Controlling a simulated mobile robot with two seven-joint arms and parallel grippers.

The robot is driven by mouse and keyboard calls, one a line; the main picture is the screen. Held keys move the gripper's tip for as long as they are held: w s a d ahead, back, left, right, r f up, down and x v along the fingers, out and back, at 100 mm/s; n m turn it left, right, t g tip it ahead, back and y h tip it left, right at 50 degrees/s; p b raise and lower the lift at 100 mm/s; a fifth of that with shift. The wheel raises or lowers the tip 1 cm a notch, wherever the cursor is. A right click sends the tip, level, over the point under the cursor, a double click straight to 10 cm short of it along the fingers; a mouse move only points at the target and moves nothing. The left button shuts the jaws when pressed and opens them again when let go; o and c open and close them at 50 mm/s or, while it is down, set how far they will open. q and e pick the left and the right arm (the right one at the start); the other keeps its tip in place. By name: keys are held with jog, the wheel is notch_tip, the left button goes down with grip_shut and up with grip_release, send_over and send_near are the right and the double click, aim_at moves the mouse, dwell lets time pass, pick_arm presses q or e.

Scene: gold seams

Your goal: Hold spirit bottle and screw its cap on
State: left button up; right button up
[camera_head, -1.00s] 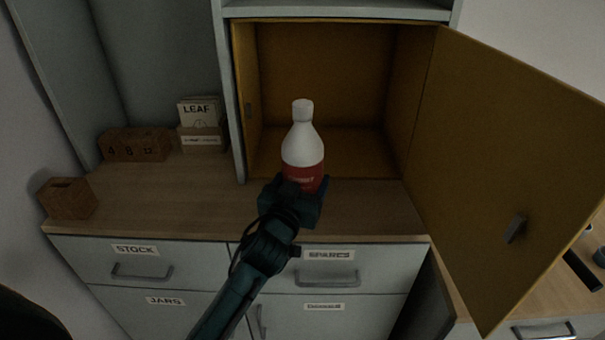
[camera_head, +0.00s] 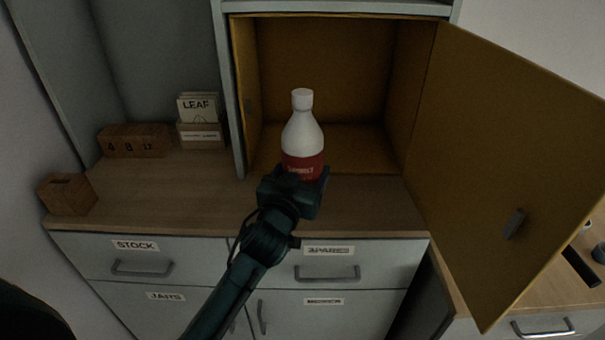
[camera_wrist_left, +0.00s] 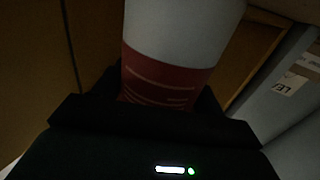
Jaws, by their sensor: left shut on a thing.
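The spirit bottle (camera_head: 302,138) is white with a red label and stands upright in front of the open cabinet. Its white cap (camera_head: 302,99) sits at the top of the neck; I cannot tell how tightly it is seated. My left gripper (camera_head: 300,180) is shut on the bottle's lower part, around the label. In the left wrist view the bottle (camera_wrist_left: 180,40) rises from between the dark fingers (camera_wrist_left: 158,100), and its cap is out of that view. The bottle's base is hidden by the gripper. My right gripper is not in view.
The yellow-brown cabinet (camera_head: 320,70) is open and looks empty, its door (camera_head: 510,150) swung out to the right. Labelled drawers are below.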

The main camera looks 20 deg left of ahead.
pick_arm(q)
notch_tip(320, 180, up, 8)
jog(key=shift+p, duration=0.35)
jog(key=shift+r, duration=0.6)
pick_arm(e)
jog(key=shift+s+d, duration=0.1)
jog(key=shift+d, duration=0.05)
pick_arm(q)
jog(key=shift+s+f, duration=0.2)
jog(key=s+f, duration=0.1)
jog(key=s, duration=0.1)
jog(key=s+f, duration=0.1)
jog(key=f, duration=0.1)
jog(key=s+f, duration=0.2)
jog(key=shift+s+a+p, duration=0.35)
jog(key=shift+a+p, duration=0.05)
send_near(293, 168)
jog(key=shift+y, duration=0.3)
jog(key=s+a+f, duration=0.1)
jog(key=f, duration=0.1)
jog(key=s+a+f, duration=0.1)
jog(key=s+f, duration=0.1)
jog(key=shift+a+p, duration=0.2)
jog(key=shift+p, duration=0.15)
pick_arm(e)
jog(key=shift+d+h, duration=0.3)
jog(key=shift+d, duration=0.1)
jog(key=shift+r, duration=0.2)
